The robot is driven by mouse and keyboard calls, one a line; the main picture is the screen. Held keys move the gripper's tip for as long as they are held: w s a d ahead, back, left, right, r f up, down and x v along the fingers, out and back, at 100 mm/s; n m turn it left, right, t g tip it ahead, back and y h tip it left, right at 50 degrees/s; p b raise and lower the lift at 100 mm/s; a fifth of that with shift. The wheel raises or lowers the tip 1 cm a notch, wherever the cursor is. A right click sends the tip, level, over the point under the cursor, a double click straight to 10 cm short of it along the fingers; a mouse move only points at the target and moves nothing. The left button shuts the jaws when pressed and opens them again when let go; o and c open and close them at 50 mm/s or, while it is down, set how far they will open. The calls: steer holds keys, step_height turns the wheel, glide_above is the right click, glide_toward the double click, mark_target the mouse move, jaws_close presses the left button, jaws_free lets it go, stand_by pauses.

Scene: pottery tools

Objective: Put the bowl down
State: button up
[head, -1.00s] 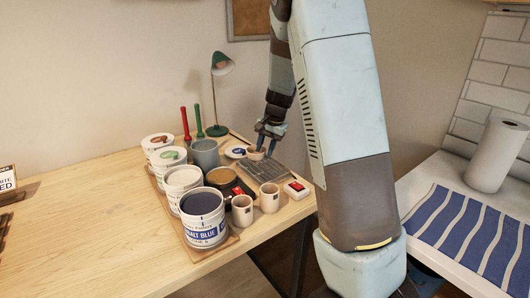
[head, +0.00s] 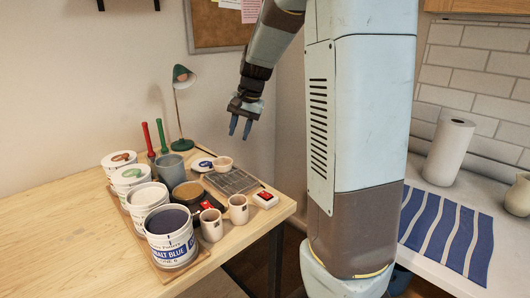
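The small pinkish bowl (head: 223,164) sits upright at the back right of the pottery supplies, beside a small white dish (head: 203,165) with a blue pattern. It stands close to the back edge of a grey wire rack (head: 232,182). My gripper (head: 240,128) hangs in the air above and slightly right of the bowl, pointing down. Its two blue fingers are apart with nothing between them. It does not touch the bowl.
Two mugs (head: 238,208) and a red-and-white box (head: 265,199) are at the front right. A green lamp (head: 181,100) stands behind. The table's left side is clear.

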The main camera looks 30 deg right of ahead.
steer(key=s+a+r+n+t+h, duration=0.1)
steer(key=s+a+r+n, duration=0.1)
steer(key=s, duration=1.2)
steer(key=s+a+r+n+t+h, duration=0.1)
steer(key=s+r+n+t, duration=0.1)
steer(key=s, duration=1.2)
steer(key=r+n, duration=0.1)
steer(key=n, duration=0.1)
steer(key=shift+s+a+r+n, duration=0.2)
steer(key=shift+a+r+n, duration=0.05)
steer(key=shift+a+n, duration=0.15)
steer(key=shift+s, duration=0.15)
